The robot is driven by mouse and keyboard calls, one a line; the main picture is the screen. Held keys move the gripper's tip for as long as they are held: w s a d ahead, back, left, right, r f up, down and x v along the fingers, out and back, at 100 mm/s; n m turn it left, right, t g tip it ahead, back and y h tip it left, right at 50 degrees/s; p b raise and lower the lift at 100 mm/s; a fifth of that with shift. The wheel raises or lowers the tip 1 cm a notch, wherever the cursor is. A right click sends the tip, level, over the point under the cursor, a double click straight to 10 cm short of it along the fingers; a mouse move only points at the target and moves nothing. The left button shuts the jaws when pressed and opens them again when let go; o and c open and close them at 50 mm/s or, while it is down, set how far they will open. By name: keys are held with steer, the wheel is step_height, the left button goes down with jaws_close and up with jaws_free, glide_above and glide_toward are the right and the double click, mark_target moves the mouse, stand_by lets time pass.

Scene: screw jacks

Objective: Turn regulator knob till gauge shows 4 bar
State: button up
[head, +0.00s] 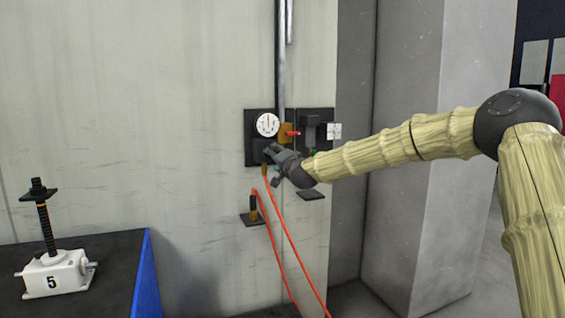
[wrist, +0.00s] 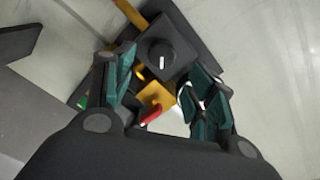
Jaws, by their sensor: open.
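The white round gauge (head: 267,124) is on a dark wall panel. Its needle points about straight up, but the numbers are too small to read. The regulator knob (wrist: 160,56) is black and round with a white mark, on a dark square block in the wrist view. In the head view my gripper hides the knob. My gripper (head: 271,153) is just below the gauge, in front of the panel. In the wrist view my gripper (wrist: 163,66) is open, with its teal-padded fingers on either side of the knob and apart from it. The right finger partly covers a white round face.
A red lever (head: 292,133) sits on a brass fitting (head: 286,128) right of the gauge. An orange hose (head: 287,235) hangs below the panel. A white screw jack (head: 55,273) marked 5 stands on a dark-topped bench (head: 120,275) at left. A concrete column (head: 425,90) stands right.

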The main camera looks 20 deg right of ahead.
steer(key=shift+s+d, duration=0.15)
steer(key=shift+s, duration=2.7)
steer(key=shift+f, duration=0.15)
steer(key=s+a+f+n+g, duration=0.2)
steer(key=s+a+f, duration=0.2)
steer(key=f, duration=0.9)
steer(key=s+a+f+n+g+y, duration=0.1)
steer(key=s+a+f+g, duration=0.2)
steer(key=f, duration=0.9)
steer(key=s+a+f+n+g, duration=0.15)
steer(key=s+a+f, duration=0.3)
steer(key=f, duration=0.85)
steer(key=s+a+f+n+g, duration=0.1)
steer(key=s+f+n+g, duration=0.1)
steer(key=s+f, duration=0.85)
steer(key=s+f+g, duration=0.3)
steer(key=s+f, duration=0.7)
steer(key=s+d+f+n+g, duration=0.1)
steer(key=s+f+g, duration=0.1)
steer(key=s, duration=0.9)
steer(key=s+d+f+n+g+h, duration=0.1)
steer(key=s+f, duration=0.4)
steer(key=s, duration=0.7)
steer(key=s+f+n+g, duration=0.2)
steer(key=s+f+g, duration=0.1)
steer(key=s, duration=0.8)
steer(key=shift+s+d+f+n+h, duration=0.3)
steer(key=shift+s+d+f+n, duration=0.1)
steer(key=shift+f, duration=0.25)
